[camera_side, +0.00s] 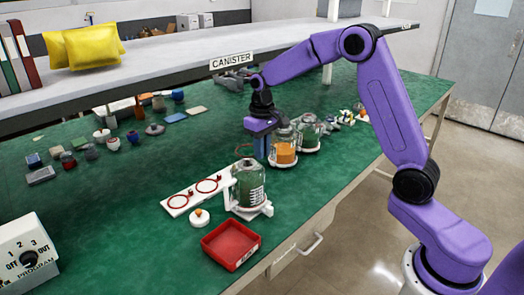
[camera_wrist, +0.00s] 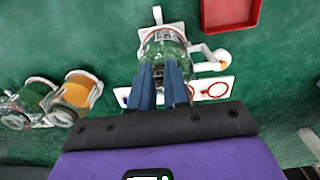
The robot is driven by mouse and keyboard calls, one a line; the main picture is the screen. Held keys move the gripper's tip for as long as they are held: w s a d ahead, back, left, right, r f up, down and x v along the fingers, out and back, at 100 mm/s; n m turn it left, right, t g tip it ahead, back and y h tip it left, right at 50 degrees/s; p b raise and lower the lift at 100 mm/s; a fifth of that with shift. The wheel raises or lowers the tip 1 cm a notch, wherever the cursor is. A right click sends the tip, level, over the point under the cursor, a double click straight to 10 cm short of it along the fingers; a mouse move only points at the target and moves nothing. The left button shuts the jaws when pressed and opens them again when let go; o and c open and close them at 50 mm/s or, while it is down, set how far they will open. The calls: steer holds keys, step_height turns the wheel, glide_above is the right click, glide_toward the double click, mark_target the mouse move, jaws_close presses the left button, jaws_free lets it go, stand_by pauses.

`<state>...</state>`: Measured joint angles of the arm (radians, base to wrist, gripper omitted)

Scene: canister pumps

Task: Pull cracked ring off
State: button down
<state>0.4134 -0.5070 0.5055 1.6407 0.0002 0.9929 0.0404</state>
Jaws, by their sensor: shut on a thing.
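My gripper (camera_side: 262,147) hangs fingers-down above the bench, behind the clear green-tinted canister (camera_side: 249,185) and beside the canister with orange contents (camera_side: 284,150). Its blue fingers are close together. A thin dark reddish loop (camera_side: 242,149) shows beside the fingertips and looks like the cracked ring held in them; its crack is too small to see. In the wrist view the fingers (camera_wrist: 163,75) overlap the green-tinted canister (camera_wrist: 163,42) and hide part of it. That canister stands upright in a white holder. A white lid with an orange knob (camera_side: 199,217) lies beside it.
A white plate (camera_side: 180,202) with two red rings lies left of the canister. An empty red tray (camera_side: 230,243) sits at the front edge. Another clear canister (camera_side: 309,130) stands farther back. A switch box (camera_side: 27,252) is at left. Small parts lie near the back shelf.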

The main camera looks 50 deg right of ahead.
steer(key=shift+r, duration=2)
steer(key=shift+s+a, duration=0.1)
